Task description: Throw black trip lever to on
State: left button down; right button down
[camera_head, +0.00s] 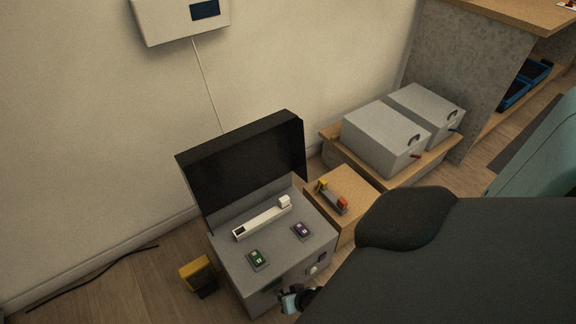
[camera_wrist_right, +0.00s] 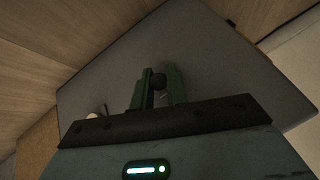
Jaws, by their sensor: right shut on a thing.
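A grey box (camera_head: 232,268) with an open black lid (camera_head: 245,165) stands on the floor by the wall. My right gripper (camera_head: 290,300) is at the box's front face, low in the head view, partly hidden by my own arm. In the right wrist view my right gripper (camera_wrist_right: 157,92) has its two green fingers close on either side of a black round-ended lever (camera_wrist_right: 158,79), in front of the grey face. The fingers are shut on it. The lever's lower part is hidden between them. My left gripper is not in view.
The box top carries a white bar (camera_head: 262,221), a green switch (camera_head: 257,259) and a purple switch (camera_head: 301,230). A pale knob (camera_head: 313,270) sits on the front face near my gripper. A yellow-and-black block (camera_head: 198,275) stands left. Two grey boxes (camera_head: 378,137) stand behind right.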

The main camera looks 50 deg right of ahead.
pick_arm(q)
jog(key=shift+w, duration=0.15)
pick_arm(e)
jog(key=c, duration=1.4)
grip_release()
